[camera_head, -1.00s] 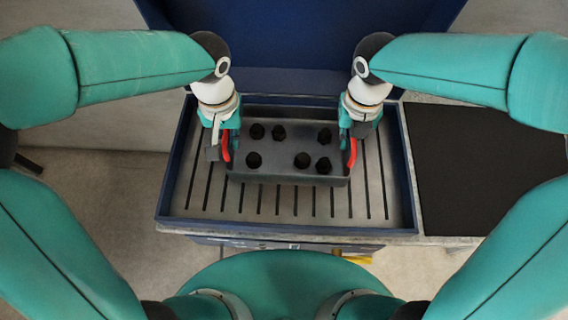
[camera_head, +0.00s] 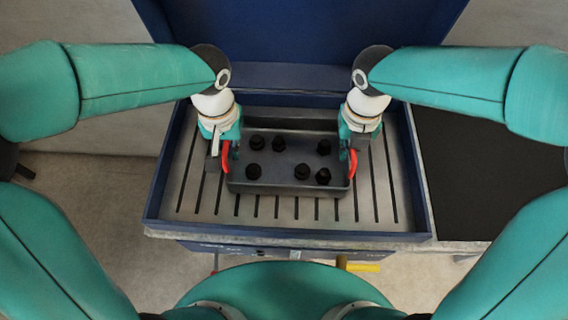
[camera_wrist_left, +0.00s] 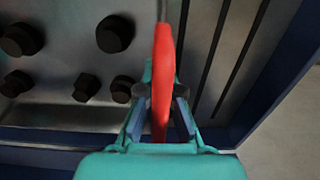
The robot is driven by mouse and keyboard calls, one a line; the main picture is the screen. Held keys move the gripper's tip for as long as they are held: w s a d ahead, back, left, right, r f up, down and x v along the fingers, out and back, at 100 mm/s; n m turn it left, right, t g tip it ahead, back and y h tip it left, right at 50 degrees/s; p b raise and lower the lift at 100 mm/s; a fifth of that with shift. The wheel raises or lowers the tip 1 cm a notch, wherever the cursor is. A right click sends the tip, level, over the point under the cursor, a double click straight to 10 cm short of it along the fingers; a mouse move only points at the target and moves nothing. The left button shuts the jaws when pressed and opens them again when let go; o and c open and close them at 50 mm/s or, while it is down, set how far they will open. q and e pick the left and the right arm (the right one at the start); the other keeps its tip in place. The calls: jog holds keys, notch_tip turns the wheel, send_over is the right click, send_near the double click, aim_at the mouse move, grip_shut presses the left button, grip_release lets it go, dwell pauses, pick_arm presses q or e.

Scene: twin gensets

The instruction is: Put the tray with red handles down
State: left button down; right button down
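The dark grey tray (camera_head: 285,189) holds several black knob-like parts (camera_head: 302,171). It has a red handle at each end, left (camera_head: 226,157) and right (camera_head: 353,165). My left gripper (camera_head: 222,148) is around the left handle; in the left wrist view the handle (camera_wrist_left: 162,65) stands between the closed-in fingers (camera_wrist_left: 161,100). My right gripper (camera_head: 350,148) is at the right handle, its fingers partly hidden, and appears to grip it. The tray is level over the slotted metal floor (camera_head: 385,190) of a blue-rimmed bench; whether it touches that floor cannot be told.
The blue rim (camera_head: 290,236) surrounds the slotted floor, with bare floor left, right and in front of the tray. A tall blue panel (camera_head: 300,35) stands behind. A black mat (camera_head: 475,160) lies to the right. A yellow bar (camera_head: 361,266) shows below the front edge.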

pick_arm(q)
jog(key=shift+f, duration=0.4)
pick_arm(e)
jog(key=shift+f, duration=0.4)
pick_arm(q)
jog(key=c, duration=1.3)
grip_release()
jog(key=shift+r, duration=0.1)
pick_arm(e)
jog(key=c, duration=1.3)
grip_release()
jog(key=shift+r, duration=0.15)
pick_arm(q)
notch_tip(320, 180, up, 12)
jog(key=shift+f, duration=0.15)
pick_arm(e)
jog(key=shift+r, duration=0.35)
notch_tip(320, 180, up, 11)
jog(key=shift+r, duration=0.1)
